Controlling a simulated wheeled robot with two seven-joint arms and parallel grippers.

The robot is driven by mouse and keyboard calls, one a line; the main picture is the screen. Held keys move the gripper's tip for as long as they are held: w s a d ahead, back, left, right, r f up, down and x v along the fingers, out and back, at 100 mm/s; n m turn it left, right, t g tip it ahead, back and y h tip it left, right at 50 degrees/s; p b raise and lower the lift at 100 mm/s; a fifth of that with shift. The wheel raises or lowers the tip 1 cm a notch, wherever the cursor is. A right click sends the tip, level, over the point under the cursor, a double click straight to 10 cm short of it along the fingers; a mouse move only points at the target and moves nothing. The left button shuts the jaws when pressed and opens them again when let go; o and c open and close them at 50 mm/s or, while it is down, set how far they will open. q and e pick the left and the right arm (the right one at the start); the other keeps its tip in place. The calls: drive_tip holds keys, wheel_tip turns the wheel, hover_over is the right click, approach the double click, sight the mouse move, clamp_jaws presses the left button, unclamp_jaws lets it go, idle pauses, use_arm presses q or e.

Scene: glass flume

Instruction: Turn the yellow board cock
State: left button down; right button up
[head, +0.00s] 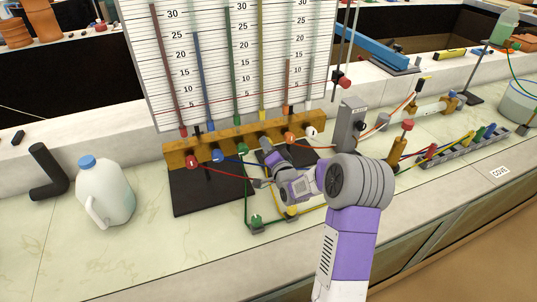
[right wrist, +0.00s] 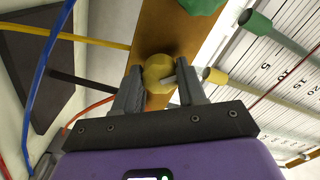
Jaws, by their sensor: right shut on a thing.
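The board cock is a round yellow knob (right wrist: 157,70) on the wooden rail (right wrist: 168,25), with a small white mark on its side, in the right wrist view. My right gripper (right wrist: 160,84) has one finger on each side of the knob and is shut on it. In the head view my right gripper (head: 267,154) reaches to the wooden rail (head: 178,158) below the yellow tube (head: 262,70) and hides the yellow cock. My left gripper is not in view.
A red cock (head: 191,162), a blue cock (head: 218,156), an orange cock (head: 290,138) and a white cock (head: 312,132) sit along the rail. Coloured hoses run close to my gripper. A white jug (head: 105,190) stands left on the bench.

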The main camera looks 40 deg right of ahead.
drive_tip(key=shift+m+b, duration=2.55)
drive_tip(key=shift+m, duration=1.65)
drive_tip(key=o, duration=1)
drive_tip(key=shift+o, duration=0.2)
drive_tip(key=shift+s, duration=0.15)
drive_tip(key=p+v, duration=0.1)
drive_tip(key=v, duration=0.6)
drive_tip(key=shift+s, duration=0.15)
drive_tip(key=shift+a+r, duration=0.1)
